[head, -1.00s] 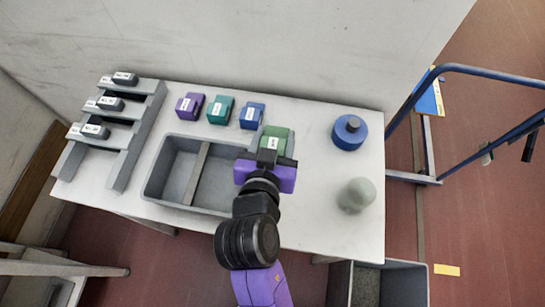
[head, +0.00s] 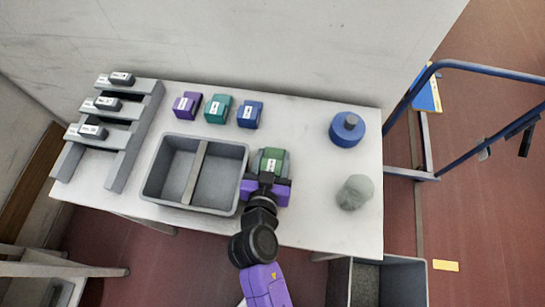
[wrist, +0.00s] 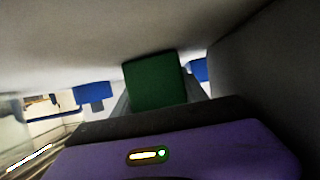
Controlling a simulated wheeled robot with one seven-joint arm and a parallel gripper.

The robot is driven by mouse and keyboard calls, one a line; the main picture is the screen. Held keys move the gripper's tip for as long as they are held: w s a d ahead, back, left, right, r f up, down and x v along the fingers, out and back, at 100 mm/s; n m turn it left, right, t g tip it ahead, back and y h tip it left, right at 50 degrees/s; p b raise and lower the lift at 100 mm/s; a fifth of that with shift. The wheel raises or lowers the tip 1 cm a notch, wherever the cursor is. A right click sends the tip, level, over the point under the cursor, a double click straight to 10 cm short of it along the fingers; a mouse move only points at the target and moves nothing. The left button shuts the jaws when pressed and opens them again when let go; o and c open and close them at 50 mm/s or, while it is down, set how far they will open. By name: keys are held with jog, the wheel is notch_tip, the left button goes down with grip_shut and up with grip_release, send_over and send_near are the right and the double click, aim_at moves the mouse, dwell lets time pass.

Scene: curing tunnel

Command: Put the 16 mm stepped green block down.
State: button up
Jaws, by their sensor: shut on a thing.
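The stepped green block (head: 273,158) is in my gripper (head: 268,176), just right of the divided grey bin in the head view. A pale label shows on its top. My gripper is shut on it. In the wrist view the green block (wrist: 155,80) stands out past the purple gripper body (wrist: 170,150). I cannot tell whether its underside touches the table.
The grey bin (head: 243,180) has two empty compartments. Purple (head: 187,105), teal (head: 218,109) and blue (head: 250,114) blocks stand in a row behind. A blue round container (head: 346,132) and a grey-green rounded object (head: 355,192) stand right. Table between is clear.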

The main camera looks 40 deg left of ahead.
jog(key=shift+f, duration=0.15)
jog(key=o, duration=1.6)
jog(key=shift+c, duration=0.2)
jog(key=shift+s+r, duration=0.1)
jog(key=shift+r, duration=0.1)
jog(key=b+v, duration=0.2)
jog(key=v, duration=0.9)
jog(key=shift+s+d+r, duration=0.2)
jog(key=shift+s, duration=0.1)
